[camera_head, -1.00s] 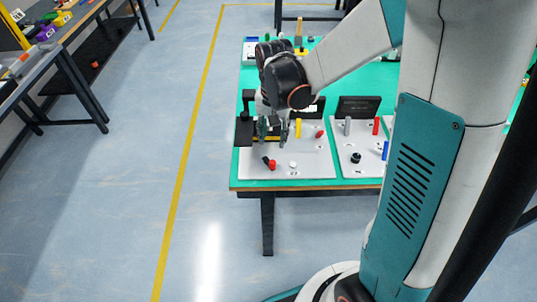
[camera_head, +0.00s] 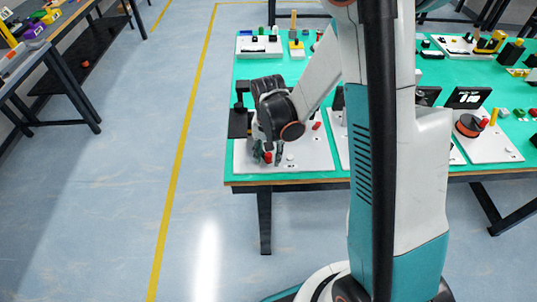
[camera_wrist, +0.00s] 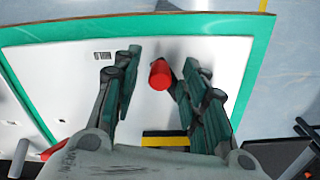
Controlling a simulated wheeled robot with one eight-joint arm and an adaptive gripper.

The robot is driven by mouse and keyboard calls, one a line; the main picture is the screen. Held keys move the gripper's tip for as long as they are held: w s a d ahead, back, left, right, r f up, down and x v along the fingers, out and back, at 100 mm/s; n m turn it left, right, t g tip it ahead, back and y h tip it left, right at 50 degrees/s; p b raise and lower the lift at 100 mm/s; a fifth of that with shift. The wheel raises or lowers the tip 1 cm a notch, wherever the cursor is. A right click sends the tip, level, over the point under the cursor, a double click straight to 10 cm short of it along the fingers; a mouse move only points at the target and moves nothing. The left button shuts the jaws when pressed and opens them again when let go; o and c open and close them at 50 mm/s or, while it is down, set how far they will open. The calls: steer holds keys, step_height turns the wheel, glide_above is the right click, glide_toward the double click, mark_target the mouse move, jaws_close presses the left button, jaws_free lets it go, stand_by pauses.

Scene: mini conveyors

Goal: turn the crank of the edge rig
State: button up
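The edge rig's white plate (camera_head: 318,162) lies at the front left corner of the green table. Its crank has a red knob (camera_head: 267,157), and my gripper (camera_head: 272,158) is down at it. In the wrist view my gripper (camera_wrist: 160,60) is open, with the red knob (camera_wrist: 160,74) between its two fingers, closer to the right one. I cannot tell whether that finger touches it. The crank's dark arm is mostly hidden behind the right finger. A small white button (camera_head: 290,156) sits on the plate right of the knob.
A black post fixture (camera_head: 240,110) stands at the table's left edge behind the plate. A red piece (camera_head: 316,126) stands on the plate's back right.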

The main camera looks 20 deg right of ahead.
jaws_close()
steer(key=shift+d, duration=0.1)
steer(key=n, duration=0.2)
steer(key=d+n+b, duration=0.1)
steer(key=shift+w+d+n, duration=0.1)
steer(key=shift+w+n, duration=0.15)
steer(key=shift+n, duration=0.05)
steer(key=n, duration=0.2)
steer(key=w+d+n, duration=0.1)
steer(key=shift+n+b, duration=0.4)
steer(key=n, duration=0.1)
steer(key=w+n, duration=0.1)
steer(key=n, duration=0.1)
steer(key=w+d+n, duration=0.1)
steer(key=n, duration=0.1)
steer(key=shift+b, duration=0.35)
steer(key=shift+w+n, duration=0.3)
steer(key=shift+n, duration=0.6)
steer(key=shift+w+n, duration=0.3)
steer(key=shift+n, duration=0.6)
steer(key=shift+w+n, duration=0.3)
steer(key=shift+n, duration=0.6)
